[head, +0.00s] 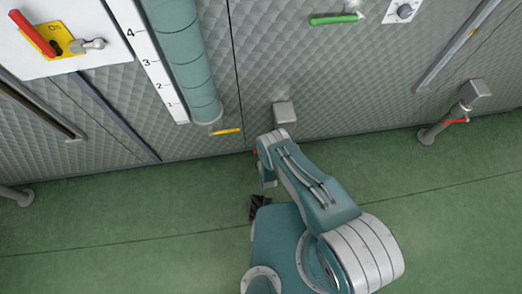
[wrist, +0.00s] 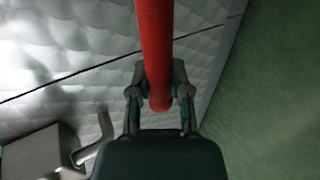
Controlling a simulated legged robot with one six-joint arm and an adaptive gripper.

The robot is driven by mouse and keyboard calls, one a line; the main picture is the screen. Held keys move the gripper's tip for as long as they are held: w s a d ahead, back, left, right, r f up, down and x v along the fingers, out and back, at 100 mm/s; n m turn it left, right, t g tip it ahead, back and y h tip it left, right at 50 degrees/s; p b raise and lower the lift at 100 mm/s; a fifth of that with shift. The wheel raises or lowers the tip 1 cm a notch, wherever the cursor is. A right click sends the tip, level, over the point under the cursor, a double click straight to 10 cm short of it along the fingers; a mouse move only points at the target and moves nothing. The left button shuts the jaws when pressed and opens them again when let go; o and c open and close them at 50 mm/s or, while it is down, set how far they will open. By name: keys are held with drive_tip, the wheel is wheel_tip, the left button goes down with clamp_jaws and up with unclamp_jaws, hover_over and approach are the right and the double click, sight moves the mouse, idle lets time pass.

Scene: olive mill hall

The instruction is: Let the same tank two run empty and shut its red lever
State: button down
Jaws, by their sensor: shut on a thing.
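A red lever (wrist: 157,50) runs down from the top of the wrist view. Its rounded lower end lies between the two fingers of my gripper (wrist: 161,95), which is shut on it. In the head view only a small red bit of the lever (head: 255,152) shows beside my arm, which hides the rest. A grey box-shaped fitting (head: 284,112) sits on the quilted tank wall (head: 300,65) just above my wrist. It also shows at the lower left of the wrist view (wrist: 40,155) with a bent metal pipe. No flowing liquid can be made out.
A teal sight tube (head: 182,55) with a numbered scale (head: 160,80) and yellow lever (head: 227,131) are left of my arm. A green lever (head: 334,19), an outlet with another red lever (head: 456,121), and a plate-mounted red lever (head: 32,33) are farther off. Green floor (head: 120,220) is clear.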

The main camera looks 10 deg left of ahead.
drive_tip(key=shift+s+f, duration=0.1)
drive_tip(key=c, duration=0.5)
unclamp_jaws()
drive_tip(key=shift+a+f, duration=0.1)
drive_tip(key=shift+c, duration=0.2)
drive_tip(key=v, duration=1.2)
